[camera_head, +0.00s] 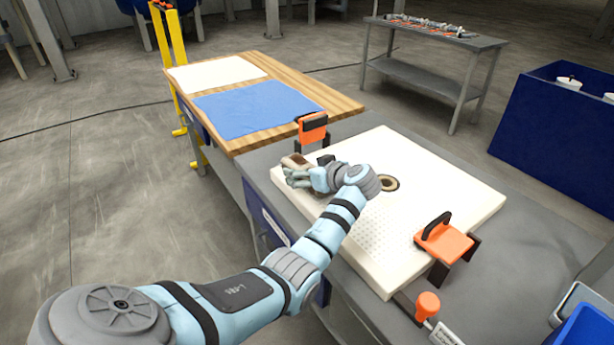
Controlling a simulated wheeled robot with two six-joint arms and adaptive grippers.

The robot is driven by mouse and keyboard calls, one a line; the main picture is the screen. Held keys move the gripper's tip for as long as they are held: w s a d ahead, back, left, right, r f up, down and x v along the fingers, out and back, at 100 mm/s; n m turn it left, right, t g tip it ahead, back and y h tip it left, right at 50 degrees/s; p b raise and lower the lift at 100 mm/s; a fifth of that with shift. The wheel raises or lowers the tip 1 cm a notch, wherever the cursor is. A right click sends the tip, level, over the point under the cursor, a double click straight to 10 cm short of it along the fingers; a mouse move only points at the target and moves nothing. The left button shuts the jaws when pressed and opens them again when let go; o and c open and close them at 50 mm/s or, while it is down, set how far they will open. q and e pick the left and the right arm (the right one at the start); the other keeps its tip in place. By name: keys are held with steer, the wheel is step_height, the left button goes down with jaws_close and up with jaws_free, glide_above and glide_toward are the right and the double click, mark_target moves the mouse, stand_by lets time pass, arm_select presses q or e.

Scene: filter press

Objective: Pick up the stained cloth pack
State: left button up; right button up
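My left arm reaches in from the lower left across the white filter plate (460,207). My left gripper (292,174) is at the plate's far left corner, beside the orange clamp there. A small brownish thing (295,160) shows at its fingertips; it may be the stained cloth pack, but it is mostly hidden. I cannot tell whether the fingers are closed on it. My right gripper is out of view.
The plate has a dark-rimmed round hole (389,184) and orange clamps (313,128) (444,243). A wooden bench (335,104) behind holds a blue cloth (256,108) and a white cloth (217,73). A blue bin (556,131) stands at the right.

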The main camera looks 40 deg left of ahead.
arm_select(q)
steer(key=shift+d, duration=0.1)
steer(key=c, duration=1.3)
steer(key=shift+r, duration=0.1)
